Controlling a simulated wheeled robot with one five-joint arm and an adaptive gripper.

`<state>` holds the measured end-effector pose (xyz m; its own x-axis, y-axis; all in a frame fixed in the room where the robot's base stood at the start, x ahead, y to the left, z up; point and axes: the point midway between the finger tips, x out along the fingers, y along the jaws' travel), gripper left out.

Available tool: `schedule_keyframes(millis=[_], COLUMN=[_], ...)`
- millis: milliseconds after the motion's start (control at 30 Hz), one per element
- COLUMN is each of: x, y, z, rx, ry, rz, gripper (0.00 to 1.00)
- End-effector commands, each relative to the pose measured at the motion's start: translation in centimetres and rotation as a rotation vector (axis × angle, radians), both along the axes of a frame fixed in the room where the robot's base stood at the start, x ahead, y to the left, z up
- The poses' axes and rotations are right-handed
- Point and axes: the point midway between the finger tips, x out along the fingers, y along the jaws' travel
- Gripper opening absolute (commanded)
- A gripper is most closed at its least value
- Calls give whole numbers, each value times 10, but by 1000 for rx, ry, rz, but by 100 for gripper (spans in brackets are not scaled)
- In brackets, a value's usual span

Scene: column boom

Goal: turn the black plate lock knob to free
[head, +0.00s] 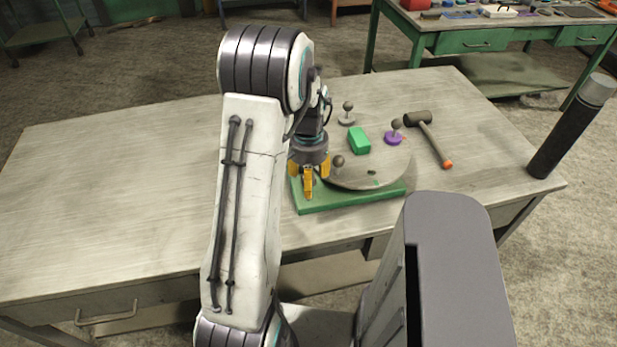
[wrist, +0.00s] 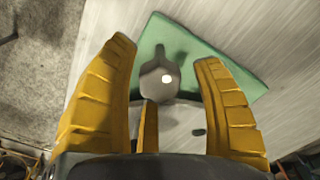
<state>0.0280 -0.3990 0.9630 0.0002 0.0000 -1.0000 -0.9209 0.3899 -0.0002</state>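In the wrist view a dark knob (wrist: 160,78) with a short bar and a bright spot on its top stands on a green base (wrist: 215,62). It looks like the black plate lock knob. My gripper (wrist: 166,52) is open, with its yellow fingers on either side of the knob; I cannot tell whether they touch it. In the head view my gripper (head: 308,182) points down over the left end of the green base (head: 350,199) and hides this knob. A round grey plate (head: 385,172) lies on the base.
By the plate are a green block (head: 359,140), a purple knob (head: 394,137) and grey ball-topped knobs (head: 347,115) (head: 338,161). A hammer (head: 432,138) lies to the right. A black cylinder (head: 568,128) stands at the table's right edge. The table's left side is clear.

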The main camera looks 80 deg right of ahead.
Motion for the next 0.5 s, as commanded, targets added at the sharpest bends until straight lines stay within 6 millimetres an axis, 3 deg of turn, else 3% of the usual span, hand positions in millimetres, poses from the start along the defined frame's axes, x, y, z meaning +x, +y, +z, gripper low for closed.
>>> schedule_keyframes(millis=[500], x=[0], y=[0], z=[0], rx=[0], ry=[0], rz=[0], gripper=[13])
